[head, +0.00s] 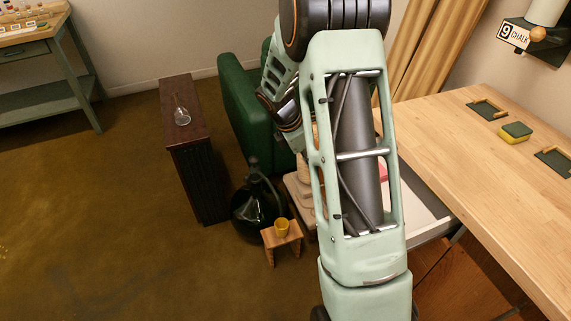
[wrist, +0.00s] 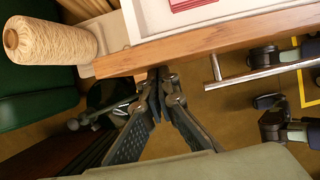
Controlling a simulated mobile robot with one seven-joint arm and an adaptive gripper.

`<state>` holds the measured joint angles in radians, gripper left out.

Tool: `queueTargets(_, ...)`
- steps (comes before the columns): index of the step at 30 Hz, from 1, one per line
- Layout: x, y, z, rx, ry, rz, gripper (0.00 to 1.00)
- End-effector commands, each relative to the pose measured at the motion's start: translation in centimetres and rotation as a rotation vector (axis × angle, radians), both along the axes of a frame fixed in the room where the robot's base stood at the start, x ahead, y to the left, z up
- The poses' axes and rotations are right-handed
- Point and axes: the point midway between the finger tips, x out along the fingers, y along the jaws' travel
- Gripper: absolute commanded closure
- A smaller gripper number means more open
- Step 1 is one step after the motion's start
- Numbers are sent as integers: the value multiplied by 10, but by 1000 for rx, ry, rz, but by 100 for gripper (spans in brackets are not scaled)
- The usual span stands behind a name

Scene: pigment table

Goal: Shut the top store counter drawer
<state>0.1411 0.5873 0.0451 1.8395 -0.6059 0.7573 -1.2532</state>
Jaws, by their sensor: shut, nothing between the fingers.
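The store counter (head: 480,150) has a pale wooden top at the right of the head view. Its top drawer (head: 424,205) stands pulled out, with part of its white inside showing beside my arm. In the wrist view, the drawer's wooden front (wrist: 200,50) runs slantwise, with a metal bar handle (wrist: 265,73) to the right and a red item (wrist: 190,4) inside. My gripper (wrist: 158,75) is shut and empty. Its fingertips are at the lower edge of the drawer front, left of the handle; I cannot tell whether they touch. My arm hides the gripper in the head view.
A green armchair (head: 240,105), a dark cabinet (head: 190,135) with a glass item on top, a dark round bottle (head: 257,210) and a small stool (head: 281,236) with a yellow cup stand left of my arm. A twine spool (wrist: 55,42) is near the drawer.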

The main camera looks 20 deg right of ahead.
Motion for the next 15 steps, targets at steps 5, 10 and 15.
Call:
queueTargets(5,0,-53,4,-1,2,-6,100)
queueTargets(10,2,-99,4,-1,1,-6,100)
queueTargets(15,4,-139,3,-1,0,-5,100)
